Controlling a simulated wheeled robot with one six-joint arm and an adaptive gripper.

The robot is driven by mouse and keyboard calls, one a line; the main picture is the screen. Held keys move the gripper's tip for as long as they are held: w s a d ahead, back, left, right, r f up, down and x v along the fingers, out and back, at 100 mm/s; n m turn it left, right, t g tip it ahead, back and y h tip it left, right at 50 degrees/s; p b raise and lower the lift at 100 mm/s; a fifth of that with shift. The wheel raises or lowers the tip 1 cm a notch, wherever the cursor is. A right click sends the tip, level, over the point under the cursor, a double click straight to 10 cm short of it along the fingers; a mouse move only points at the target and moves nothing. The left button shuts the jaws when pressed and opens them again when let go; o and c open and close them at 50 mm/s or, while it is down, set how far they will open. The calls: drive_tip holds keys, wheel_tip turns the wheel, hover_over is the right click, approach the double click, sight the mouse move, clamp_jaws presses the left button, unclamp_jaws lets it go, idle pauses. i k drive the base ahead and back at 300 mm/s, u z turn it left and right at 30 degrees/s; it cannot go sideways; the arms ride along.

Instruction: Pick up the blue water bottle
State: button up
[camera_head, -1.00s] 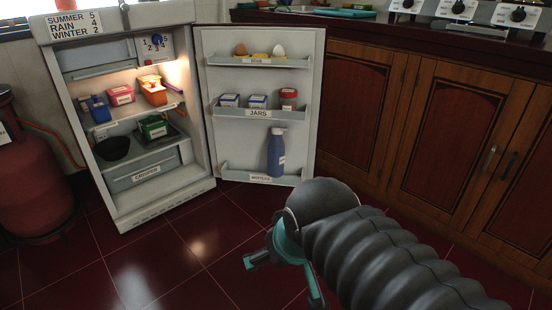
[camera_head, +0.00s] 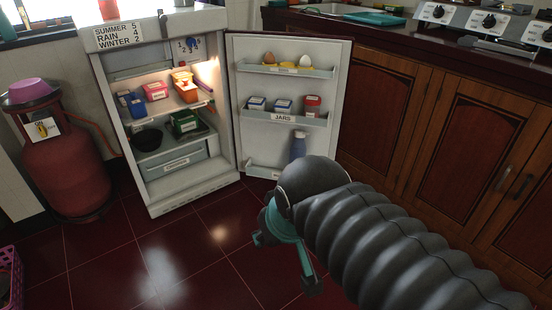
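The blue water bottle (camera_head: 298,147) stands upright in the lowest rack of the open fridge door (camera_head: 253,140). Its grey-blue cap and upper body show, while my arm's dark rounded joint hides its lower part. My teal gripper (camera_head: 285,263) is below and in front of the door, over the dark red floor. Its two fingers are spread apart with nothing between them. It does not touch the bottle.
The lit fridge (camera_head: 195,190) holds several boxes and a black bowl (camera_head: 147,139). Door racks hold eggs and jars (camera_head: 312,105). A red gas cylinder (camera_head: 68,170) stands left. Wooden cabinets (camera_head: 455,140) line the right. The floor (camera_head: 160,250) before the fridge is clear.

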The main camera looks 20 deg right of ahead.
sight(298, 147)
drive_tip(key=u, duration=1)
drive_tip(key=i, duration=2.85)
drive_tip(key=z, duration=3.6)
